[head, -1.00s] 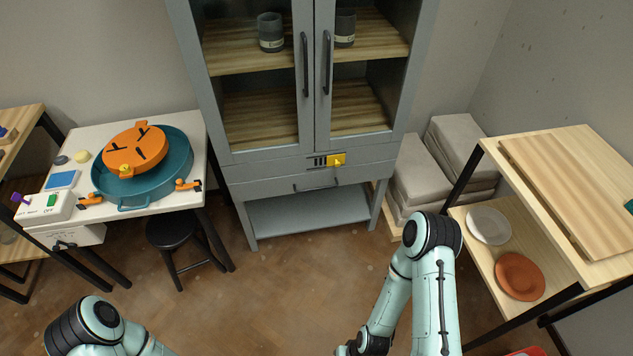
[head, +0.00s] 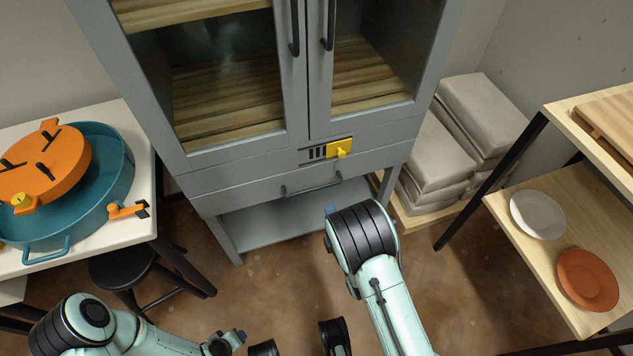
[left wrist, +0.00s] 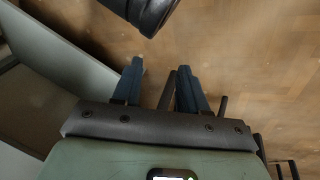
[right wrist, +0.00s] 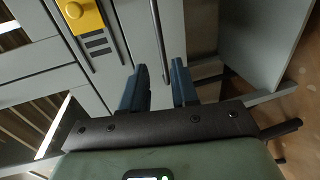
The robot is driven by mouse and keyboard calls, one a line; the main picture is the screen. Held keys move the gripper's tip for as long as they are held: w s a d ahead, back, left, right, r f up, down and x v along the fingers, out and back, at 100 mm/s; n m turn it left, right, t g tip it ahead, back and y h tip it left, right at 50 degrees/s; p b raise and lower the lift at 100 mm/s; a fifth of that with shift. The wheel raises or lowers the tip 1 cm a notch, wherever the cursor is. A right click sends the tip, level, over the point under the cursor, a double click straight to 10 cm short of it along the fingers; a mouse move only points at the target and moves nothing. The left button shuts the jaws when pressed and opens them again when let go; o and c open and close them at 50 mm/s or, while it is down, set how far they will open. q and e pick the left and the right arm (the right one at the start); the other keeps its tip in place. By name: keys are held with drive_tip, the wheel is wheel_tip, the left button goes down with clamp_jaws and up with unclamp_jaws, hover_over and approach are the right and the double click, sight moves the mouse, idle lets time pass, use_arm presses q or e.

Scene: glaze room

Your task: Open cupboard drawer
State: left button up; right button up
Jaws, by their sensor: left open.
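The grey cupboard's drawer (head: 240,186) is a wide front below the glass doors and looks closed. Its dark bar handle (head: 311,186) also shows in the right wrist view (right wrist: 157,35). A yellow sliding latch (head: 339,148) sits above the handle, at the right of a slotted plate; it also shows in the right wrist view (right wrist: 80,15). My right gripper (head: 330,213) is below the handle, mostly hidden by its wrist. In its wrist view its fingers (right wrist: 160,84) are apart and empty, with the handle ahead. My left gripper (head: 238,338) is low, open and empty.
A white table (head: 148,200) with a teal basin (head: 115,185) stands left, a black stool (head: 150,268) below it. Grey stacked bags (head: 440,150) and a wooden shelf unit (head: 520,262) with plates stand right. Floor before the cupboard is clear.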

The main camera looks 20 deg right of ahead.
sight(318, 187)
drive_tip(key=w+b, duration=0.1)
drive_tip(key=w, duration=0.3)
drive_tip(key=w+f+b, duration=0.1)
drive_tip(key=w, duration=0.3)
drive_tip(key=w+f+b, duration=0.1)
drive_tip(key=w, duration=0.3)
drive_tip(key=shift+w+a+f, duration=0.1)
drive_tip(key=shift+a+f, duration=0.1)
drive_tip(key=shift+f, duration=0.05)
use_arm(q)
drive_tip(key=s+a+f+g, duration=0.1)
drive_tip(key=s+f+g, duration=0.1)
drive_tip(key=s+f, duration=0.4)
drive_tip(key=shift+s+g, duration=0.3)
drive_tip(key=shift+s, duration=0.4)
use_arm(e)
clamp_jaws()
